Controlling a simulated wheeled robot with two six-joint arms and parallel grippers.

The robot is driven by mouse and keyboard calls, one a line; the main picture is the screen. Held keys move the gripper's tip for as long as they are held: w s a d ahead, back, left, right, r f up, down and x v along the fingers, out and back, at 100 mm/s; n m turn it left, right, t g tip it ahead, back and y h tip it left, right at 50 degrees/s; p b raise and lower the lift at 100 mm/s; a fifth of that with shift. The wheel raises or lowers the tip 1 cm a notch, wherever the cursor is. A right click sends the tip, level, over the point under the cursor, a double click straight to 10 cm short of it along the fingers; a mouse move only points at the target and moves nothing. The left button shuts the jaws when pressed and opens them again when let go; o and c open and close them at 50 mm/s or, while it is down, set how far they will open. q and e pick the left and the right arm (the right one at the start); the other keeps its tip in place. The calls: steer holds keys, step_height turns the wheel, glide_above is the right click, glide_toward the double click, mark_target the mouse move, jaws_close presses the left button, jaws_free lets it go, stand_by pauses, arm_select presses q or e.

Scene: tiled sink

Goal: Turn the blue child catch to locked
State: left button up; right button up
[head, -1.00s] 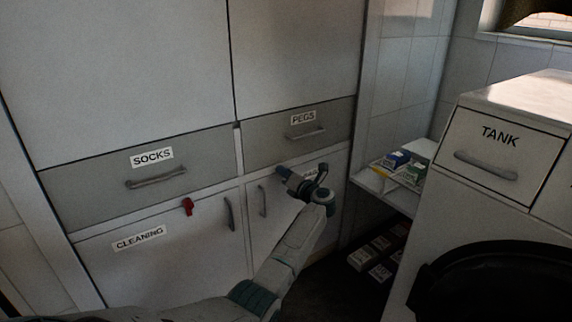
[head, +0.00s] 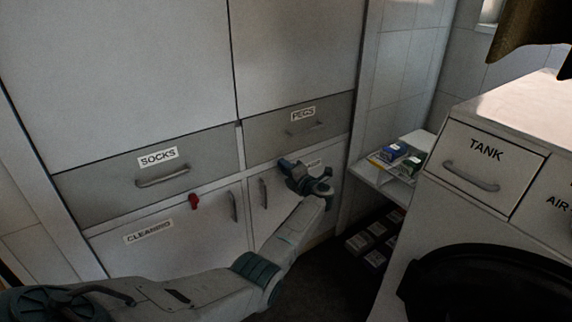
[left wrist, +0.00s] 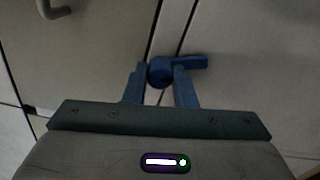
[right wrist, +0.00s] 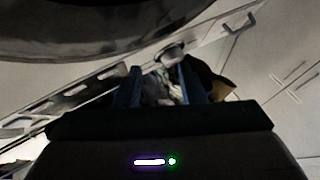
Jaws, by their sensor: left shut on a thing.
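The blue child catch (left wrist: 160,72) shows in the left wrist view at the seam between two pale panels. Its round hub sits between my left fingers, and its lever (left wrist: 190,62) points to the right, lying across the seam. My left gripper (left wrist: 160,80) is shut on the catch. In the head view my left gripper (head: 290,167) is at the front of the right lower cupboard, below the PEGS drawer (head: 300,128), and hides the catch. My right gripper (right wrist: 162,78) is open in its wrist view, with no held thing visible between its fingers.
A red catch (head: 193,201) sits above the CLEANING door (head: 180,240). A shelf (head: 385,176) with small boxes stands right of the cupboards. The TANK unit (head: 475,195) with a black round door (head: 485,285) fills the right side.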

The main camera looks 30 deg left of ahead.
arm_select(q)
steer(key=shift+m+p, duration=1.25)
steer(key=shift+m, duration=0.95)
arm_select(e)
steer(key=s+f+g, duration=0.2)
steer(key=f+g, duration=0.3)
steer(key=f, duration=0.3)
steer(key=s+a+f+m+g, duration=0.1)
steer(key=s+f+g, duration=0.1)
steer(key=f+g, duration=0.3)
steer(key=shift+s+f, duration=0.3)
steer(key=shift+f, duration=1.05)
steer(key=shift+a, duration=0.1)
arm_select(q)
steer(key=o, duration=1)
